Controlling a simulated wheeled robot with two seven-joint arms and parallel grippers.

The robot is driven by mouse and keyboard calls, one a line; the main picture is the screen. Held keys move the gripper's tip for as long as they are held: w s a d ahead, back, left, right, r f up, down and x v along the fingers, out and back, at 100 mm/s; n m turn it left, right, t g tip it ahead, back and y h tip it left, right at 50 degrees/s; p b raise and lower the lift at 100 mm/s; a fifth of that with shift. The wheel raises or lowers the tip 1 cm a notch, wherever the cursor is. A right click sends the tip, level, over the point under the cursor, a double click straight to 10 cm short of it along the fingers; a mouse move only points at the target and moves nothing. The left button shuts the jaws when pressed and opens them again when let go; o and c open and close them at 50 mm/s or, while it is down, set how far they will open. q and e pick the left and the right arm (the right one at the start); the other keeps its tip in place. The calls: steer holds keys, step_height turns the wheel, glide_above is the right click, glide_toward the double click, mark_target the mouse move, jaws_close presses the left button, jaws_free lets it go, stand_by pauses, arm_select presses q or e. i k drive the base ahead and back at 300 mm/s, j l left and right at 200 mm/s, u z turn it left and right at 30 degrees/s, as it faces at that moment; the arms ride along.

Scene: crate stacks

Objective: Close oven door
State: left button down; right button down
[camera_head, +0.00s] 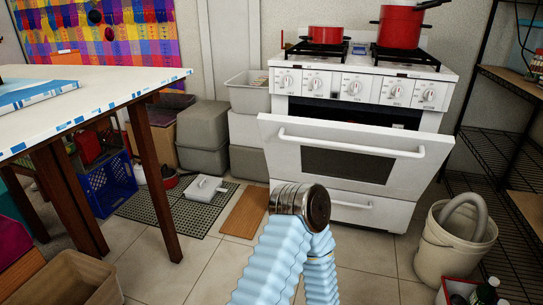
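The white oven (355,90) stands against the back wall. Its door (280,160) is partly open, with its top edge tilted out toward me and a dark gap above it. The door has a dark window and a white bar handle (350,144) along its top. One of my arms, in a light blue ribbed sleeve with a metal joint, rises at the bottom centre in front of the oven's lower left. The joint overlaps the picture of the oven's lower front; I cannot tell whether it touches. Neither of my grippers shows in this view.
Red pots (399,25) stand on the stovetop. A white-topped table (85,95) is at left, with crates below. A beige bucket (440,250) and a black wire shelf (500,150) stand at right. A wooden board (245,212) lies on the floor.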

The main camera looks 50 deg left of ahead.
mark_target(396, 164)
steer(key=i+j+u, duration=0.2)
steer(key=i, duration=0.25)
steer(key=i+j+u, duration=0.15)
steer(key=i, duration=0.3)
steer(key=i+l+u, duration=0.2)
steer(key=i+l, duration=0.15)
steer(key=i, duration=0.15)
